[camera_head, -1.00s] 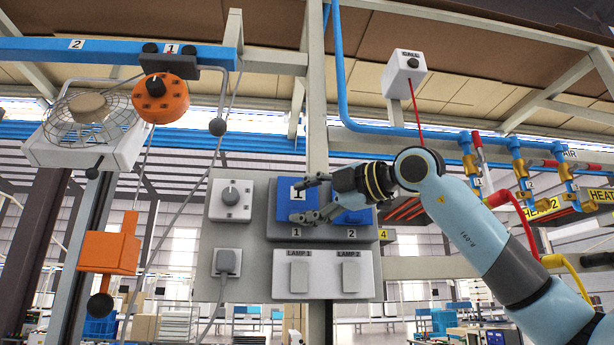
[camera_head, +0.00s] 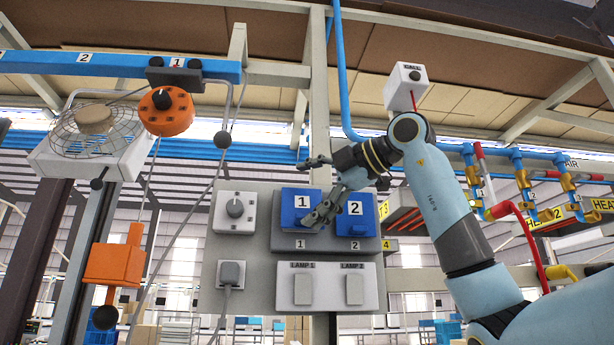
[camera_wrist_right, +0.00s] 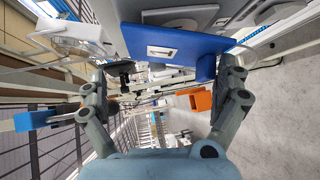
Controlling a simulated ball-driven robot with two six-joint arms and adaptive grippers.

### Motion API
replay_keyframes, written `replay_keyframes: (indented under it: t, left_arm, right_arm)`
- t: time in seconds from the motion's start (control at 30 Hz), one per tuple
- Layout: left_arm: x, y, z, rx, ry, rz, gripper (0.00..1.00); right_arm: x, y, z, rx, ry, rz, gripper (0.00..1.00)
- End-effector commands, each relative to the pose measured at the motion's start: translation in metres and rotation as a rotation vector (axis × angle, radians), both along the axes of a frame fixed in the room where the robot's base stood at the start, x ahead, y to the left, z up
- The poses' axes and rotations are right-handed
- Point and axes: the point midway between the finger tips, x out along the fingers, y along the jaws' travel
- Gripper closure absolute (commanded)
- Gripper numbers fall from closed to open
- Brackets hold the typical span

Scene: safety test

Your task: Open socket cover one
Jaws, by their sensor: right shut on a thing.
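Socket cover one (camera_head: 289,213), blue with a white label 1, is on the grey panel's left socket. It also shows in the wrist view as a blue plate (camera_wrist_right: 185,43). My right gripper (camera_head: 306,191) is at this cover, one finger above its top edge and the other over its lower right part. It is shut on the cover, with the fingers far apart. In the wrist view the gripper (camera_wrist_right: 163,84) has the blue plate at the right finger. The cover looks about flat; any gap behind it cannot be told. My left gripper is not in view.
Blue socket cover two (camera_head: 356,222) is right beside cover one, close to my lower finger. An orange box (camera_head: 114,262) hangs further left.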

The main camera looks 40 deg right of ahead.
Motion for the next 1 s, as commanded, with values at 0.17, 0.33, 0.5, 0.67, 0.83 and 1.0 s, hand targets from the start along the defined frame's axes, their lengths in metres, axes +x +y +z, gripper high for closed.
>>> replay_keyframes:
  t: [0.17,0.33,0.5,0.67,0.83,1.0]
  left_arm:
    - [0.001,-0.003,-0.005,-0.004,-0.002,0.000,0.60]
    - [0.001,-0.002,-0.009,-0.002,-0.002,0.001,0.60]
    - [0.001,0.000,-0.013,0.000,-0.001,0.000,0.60]
    - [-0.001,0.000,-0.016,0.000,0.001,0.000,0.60]
    - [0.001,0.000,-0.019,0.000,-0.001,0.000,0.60]
    - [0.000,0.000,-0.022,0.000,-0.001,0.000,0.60]
  right_arm:
    - [-0.014,-0.007,0.010,-0.003,-0.024,-0.011,0.28]
    - [-0.027,-0.010,0.013,-0.002,-0.024,-0.011,0.39]
    - [-0.038,-0.013,0.015,0.000,-0.022,-0.011,0.59]
    - [-0.050,-0.015,0.017,0.001,-0.018,-0.008,0.65]
    - [-0.062,-0.017,0.019,0.001,-0.015,-0.005,0.65]
    - [-0.074,-0.020,0.023,0.000,-0.014,-0.004,0.65]
